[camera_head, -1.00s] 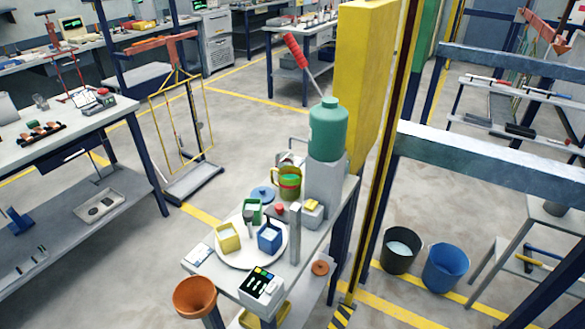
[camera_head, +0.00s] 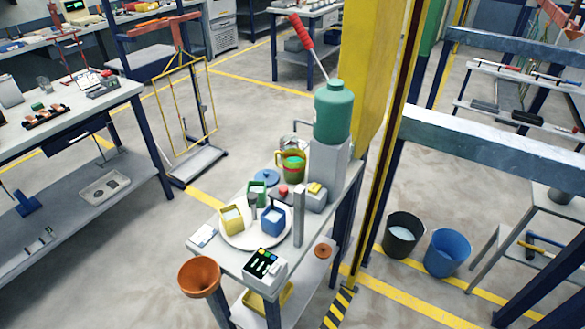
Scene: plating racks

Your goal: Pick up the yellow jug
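The yellow jug (camera_head: 293,172), olive-yellow with a red band and green at its opening, stands upright at the back of the small grey bench (camera_head: 208,257). It is just left of the grey block (camera_head: 326,168) that bears a big green bottle (camera_head: 333,114). A metal frame or tap shows behind the jug. Neither of my grippers is in view, and nothing is seen holding the jug.
A round white plate (camera_head: 233,239) in front of the jug bears yellow, green and blue square cups. A blue disc (camera_head: 266,177) lies near the jug. A yellow post (camera_head: 366,85) rises right. Open floor lies left.

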